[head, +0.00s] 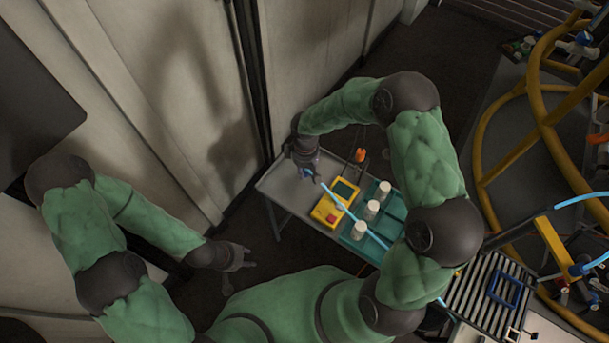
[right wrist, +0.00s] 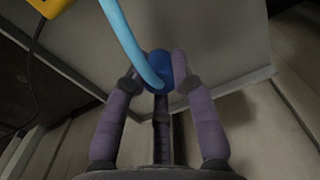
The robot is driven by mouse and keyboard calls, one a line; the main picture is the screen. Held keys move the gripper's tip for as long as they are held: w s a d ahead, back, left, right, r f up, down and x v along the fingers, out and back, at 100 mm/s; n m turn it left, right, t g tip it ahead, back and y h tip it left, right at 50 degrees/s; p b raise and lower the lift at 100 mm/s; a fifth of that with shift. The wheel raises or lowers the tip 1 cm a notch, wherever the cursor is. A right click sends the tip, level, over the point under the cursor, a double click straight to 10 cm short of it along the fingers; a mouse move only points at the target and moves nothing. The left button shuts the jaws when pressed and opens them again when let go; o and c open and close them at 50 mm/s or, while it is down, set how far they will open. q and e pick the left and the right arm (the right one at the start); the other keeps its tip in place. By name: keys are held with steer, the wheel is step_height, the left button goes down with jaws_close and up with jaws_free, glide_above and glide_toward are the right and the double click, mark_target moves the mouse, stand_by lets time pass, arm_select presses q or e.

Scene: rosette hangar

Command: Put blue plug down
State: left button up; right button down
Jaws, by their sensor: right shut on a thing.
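The blue plug (right wrist: 158,66) is between the fingertips of my right gripper (right wrist: 164,72) in the right wrist view. Its light blue cable (right wrist: 122,38) curves away toward the top of that view. In the head view the blue plug (head: 307,173) shows small at the tips of my right gripper (head: 309,176), over the left end of the grey table (head: 272,184). The cable (head: 340,202) runs from there to the lower right. I cannot tell whether the plug touches the table. My left gripper (head: 250,258) is open and empty, left of and below the table.
A yellow device (head: 325,213) with a green screen and red button lies on the table. A teal tray (head: 391,217) with white cylinders (head: 371,210) is right of it. An orange-topped item (head: 360,156) stands at the back edge. Pale wall panels (head: 306,62) rise behind.

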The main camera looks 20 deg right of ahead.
steer(key=shift+w+f, duration=0.35)
steer(key=shift+f, duration=0.05)
steer(key=shift+f+b, duration=1)
steer(key=shift+f, duration=0.45)
steer(key=shift+f, duration=0.15)
steer(key=c, duration=1.4)
jaws_free()
steer(key=o, duration=0.4)
